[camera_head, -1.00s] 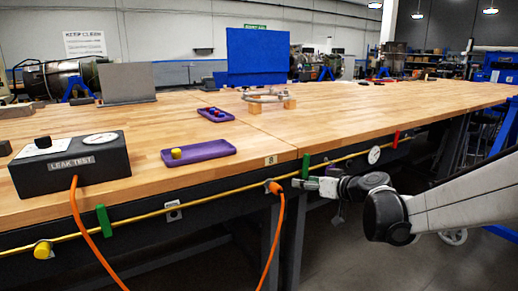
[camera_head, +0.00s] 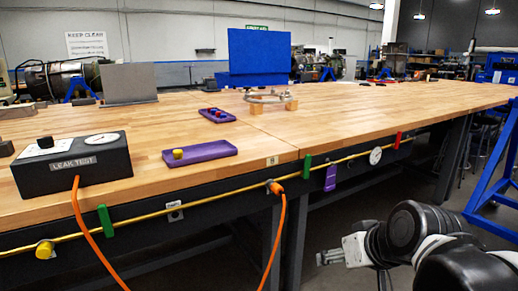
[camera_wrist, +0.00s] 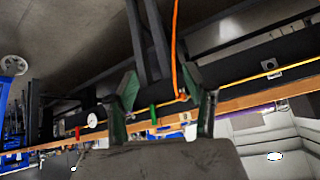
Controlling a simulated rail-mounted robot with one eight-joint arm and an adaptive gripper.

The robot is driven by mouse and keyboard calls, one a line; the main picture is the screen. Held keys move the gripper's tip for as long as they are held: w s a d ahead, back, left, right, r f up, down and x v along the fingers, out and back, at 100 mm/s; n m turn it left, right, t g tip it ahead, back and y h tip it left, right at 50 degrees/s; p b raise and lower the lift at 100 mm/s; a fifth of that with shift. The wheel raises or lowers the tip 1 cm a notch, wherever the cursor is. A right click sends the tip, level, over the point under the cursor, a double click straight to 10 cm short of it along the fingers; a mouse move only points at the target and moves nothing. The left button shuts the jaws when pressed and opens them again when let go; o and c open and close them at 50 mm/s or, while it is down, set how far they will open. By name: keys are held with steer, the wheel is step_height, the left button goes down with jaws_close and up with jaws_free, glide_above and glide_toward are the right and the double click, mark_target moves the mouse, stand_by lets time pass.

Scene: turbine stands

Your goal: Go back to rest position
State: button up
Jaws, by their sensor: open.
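My gripper (camera_head: 331,257) is at the lower right in the head view, in front of and below the workbench edge. It is apart from the bench and touches nothing that I can see. In the wrist view my gripper (camera_wrist: 165,100) shows two green-tipped fingers spread wide, with nothing between them. The bench edge, the yellow line and the orange hose lie beyond the fingers there.
The workbench (camera_head: 350,122) carries a leak test box (camera_head: 72,163), a purple tray (camera_head: 199,153) with a yellow piece, and a ring on wooden blocks. An orange hose (camera_head: 281,235) hangs in front. A blue frame (camera_head: 497,180) stands right. Floor before the bench is clear.

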steer(key=s+d+f+m+h, duration=0.1)
steer(key=s+d+f+h, duration=0.15)
steer(key=s, duration=0.55)
step_height(320, 180, up, 18)
steer(key=d+p, duration=0.1)
steer(key=p, duration=1.7)
steer(key=shift+f, duration=0.25)
